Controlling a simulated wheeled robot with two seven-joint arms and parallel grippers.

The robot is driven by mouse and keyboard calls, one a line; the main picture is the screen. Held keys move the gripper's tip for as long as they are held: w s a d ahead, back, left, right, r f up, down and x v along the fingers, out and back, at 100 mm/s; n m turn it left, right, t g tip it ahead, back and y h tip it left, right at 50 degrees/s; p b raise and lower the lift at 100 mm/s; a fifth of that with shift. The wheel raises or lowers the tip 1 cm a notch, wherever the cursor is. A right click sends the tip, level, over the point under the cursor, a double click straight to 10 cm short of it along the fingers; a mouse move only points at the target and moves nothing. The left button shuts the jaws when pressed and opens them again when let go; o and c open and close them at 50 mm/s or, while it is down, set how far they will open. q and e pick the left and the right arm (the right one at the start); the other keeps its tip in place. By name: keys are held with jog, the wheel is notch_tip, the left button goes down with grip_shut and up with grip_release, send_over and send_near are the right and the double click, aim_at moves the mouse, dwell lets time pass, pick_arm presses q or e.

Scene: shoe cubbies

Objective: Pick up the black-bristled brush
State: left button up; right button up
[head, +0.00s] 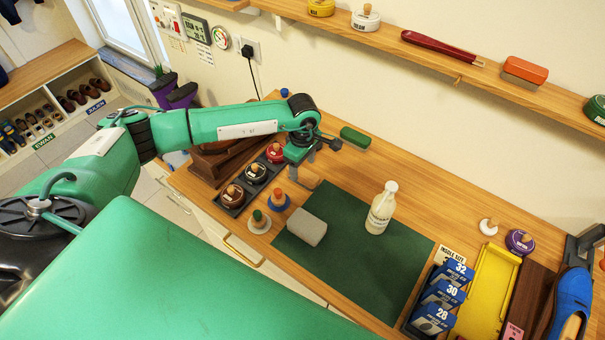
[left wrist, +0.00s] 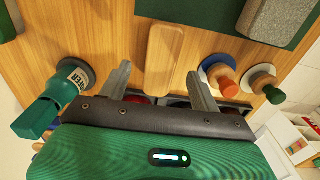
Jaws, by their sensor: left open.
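A brush with a pale wooden back (head: 306,181) lies on the bench just left of the green mat. In the left wrist view its wooden back (left wrist: 164,50) faces up between my fingers; its bristles are hidden, so I cannot tell their colour. My left gripper (head: 299,163) is open above the brush. In the left wrist view the two fingers of the gripper (left wrist: 158,72) are apart, one on each side of the brush's near end. My right gripper is not in view.
A tray of polish tins (head: 231,197) is left. The mat (head: 335,262) holds a grey block (head: 307,227) and a bottle (head: 381,212). A green brush (head: 355,137) lies behind.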

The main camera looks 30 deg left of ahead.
aim_at(302, 173)
pick_arm(q)
notch_tip(302, 173, down, 3)
jog(key=shift+f+p, duration=0.1)
jog(key=shift+p, duration=0.75)
jog(key=shift+f, duration=0.45)
jog(key=c, duration=1.1)
jog(key=shift+r, duration=0.1)
jog(key=shift+r+b, duration=0.3)
jog(key=shift+r, duration=0.35)
notch_tip(302, 173, up, 19)
jog(key=b, duration=0.5)
jog(key=shift+f+b, duration=0.2)
jog(key=shift+b, duration=0.15)
